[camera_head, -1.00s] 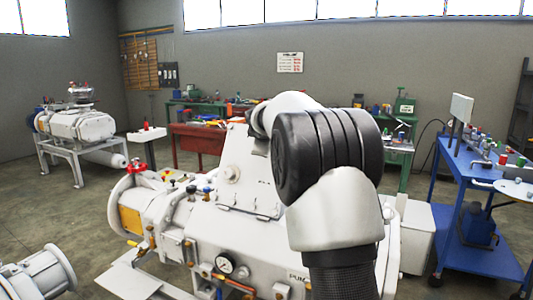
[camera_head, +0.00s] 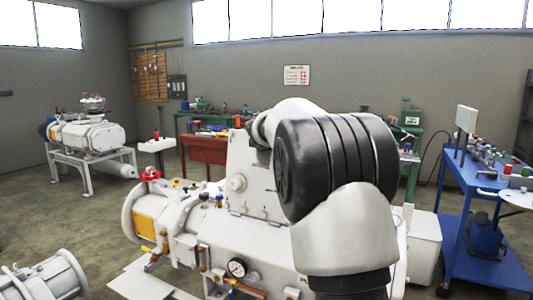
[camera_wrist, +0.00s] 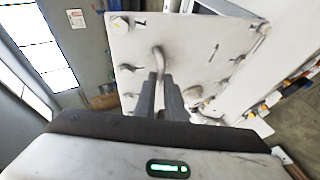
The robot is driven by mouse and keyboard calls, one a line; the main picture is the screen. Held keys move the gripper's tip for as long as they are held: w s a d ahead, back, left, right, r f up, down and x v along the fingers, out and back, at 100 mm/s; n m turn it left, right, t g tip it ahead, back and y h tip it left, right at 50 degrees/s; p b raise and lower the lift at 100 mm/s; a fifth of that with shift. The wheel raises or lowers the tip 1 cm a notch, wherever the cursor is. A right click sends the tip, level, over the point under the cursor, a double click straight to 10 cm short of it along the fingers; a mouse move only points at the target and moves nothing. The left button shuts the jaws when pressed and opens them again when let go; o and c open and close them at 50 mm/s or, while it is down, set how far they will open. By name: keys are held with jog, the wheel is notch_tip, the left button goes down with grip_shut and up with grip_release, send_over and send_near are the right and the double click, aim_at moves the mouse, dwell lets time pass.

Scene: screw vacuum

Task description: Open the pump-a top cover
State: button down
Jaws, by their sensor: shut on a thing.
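Pump-a is the large white machine (camera_head: 255,252) in the middle of the head view. Its top cover (camera_head: 248,185) is a flat white plate that stands raised and steeply tilted above the body. In the wrist view the cover (camera_wrist: 128,45) fills the middle, with bolts at its corners and a curved handle (camera_wrist: 157,56) on its face. My gripper (camera_wrist: 163,80) is shut on this handle, its two dark fingers close together around it. In the head view my arm hides the gripper and the right part of the cover.
A pressure gauge (camera_head: 237,267) and a red valve handle (camera_head: 150,174) sit on the pump. A blue cart (camera_head: 480,200) with parts stands at the right. A red workbench (camera_head: 205,150) is behind. Another pump on a stand (camera_head: 88,135) is at the far left. Open floor lies at left.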

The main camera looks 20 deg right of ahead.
jog(key=c, duration=1.8)
grip_release()
notch_tip(320, 180, down, 3)
jog(key=shift+r+g, duration=0.2)
jog(key=shift+g, duration=0.1)
jog(key=v, duration=1.2)
jog(key=p+v, duration=0.1)
jog(key=v, duration=0.5)
jog(key=shift+w+d+r, duration=0.15)
jog(key=shift+d+r, duration=0.05)
jog(key=shift+r, duration=0.1)
